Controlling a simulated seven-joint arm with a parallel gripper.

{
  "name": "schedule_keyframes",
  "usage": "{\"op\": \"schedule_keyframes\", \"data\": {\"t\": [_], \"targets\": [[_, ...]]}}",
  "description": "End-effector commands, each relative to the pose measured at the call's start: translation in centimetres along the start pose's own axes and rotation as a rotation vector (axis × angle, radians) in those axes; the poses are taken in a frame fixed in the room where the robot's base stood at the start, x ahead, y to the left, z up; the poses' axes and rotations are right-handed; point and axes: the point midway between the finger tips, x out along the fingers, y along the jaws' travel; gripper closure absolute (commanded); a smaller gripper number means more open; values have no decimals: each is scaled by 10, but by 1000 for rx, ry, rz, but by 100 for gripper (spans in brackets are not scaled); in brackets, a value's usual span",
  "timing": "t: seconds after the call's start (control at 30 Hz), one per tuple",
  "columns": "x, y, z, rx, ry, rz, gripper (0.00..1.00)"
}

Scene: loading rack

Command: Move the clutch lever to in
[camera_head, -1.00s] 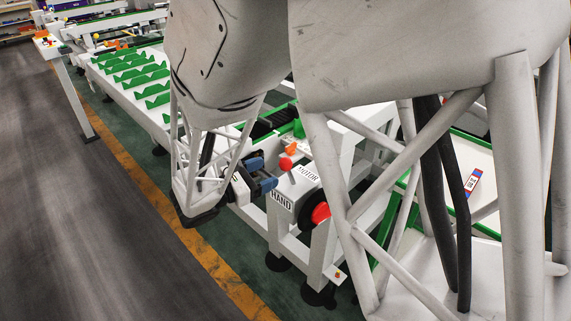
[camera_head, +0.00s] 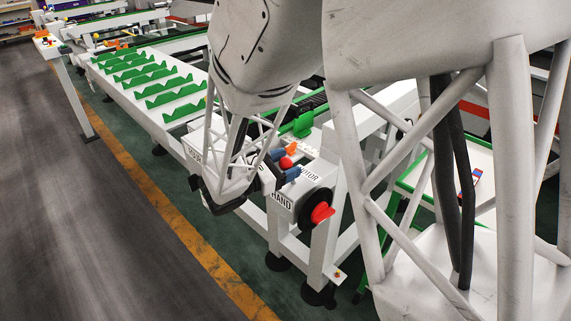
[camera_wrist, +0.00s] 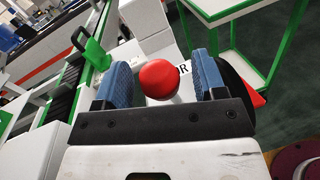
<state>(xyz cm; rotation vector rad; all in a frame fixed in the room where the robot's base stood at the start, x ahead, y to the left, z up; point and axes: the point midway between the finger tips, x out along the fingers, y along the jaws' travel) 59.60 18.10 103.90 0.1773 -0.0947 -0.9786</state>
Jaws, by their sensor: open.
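The clutch lever has a red ball knob (camera_head: 285,163) on a short pale stalk, on top of the white box marked "HAND" (camera_head: 296,192) and "MOTOR". My gripper (camera_head: 284,164) has blue finger pads and is at the lever, with one pad on each side of the knob. In the wrist view the red knob (camera_wrist: 159,79) stands between the two blue pads (camera_wrist: 161,80), with a visible gap on each side. The jaws are open. The lower stalk is mostly hidden behind the knob and gripper.
A red handle on a black disc (camera_head: 321,212) is on the box's right side. A green bracket (camera_head: 303,124) stands behind the lever. Green V-shaped rests (camera_head: 176,94) line the rack at the left. The floor in front is clear.

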Motion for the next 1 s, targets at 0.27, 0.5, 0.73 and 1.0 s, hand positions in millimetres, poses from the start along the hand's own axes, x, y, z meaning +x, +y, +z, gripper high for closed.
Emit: {"op": "schedule_keyframes", "data": {"t": [0.27, 0.5, 0.73, 1.0], "targets": [[0, 0, 0, 0, 0, 0, 46], [0, 0, 0, 0, 0, 0, 83], [0, 0, 0, 0, 1, 0, 100], [4, 1, 1, -7, 38, -8, 100]]}}
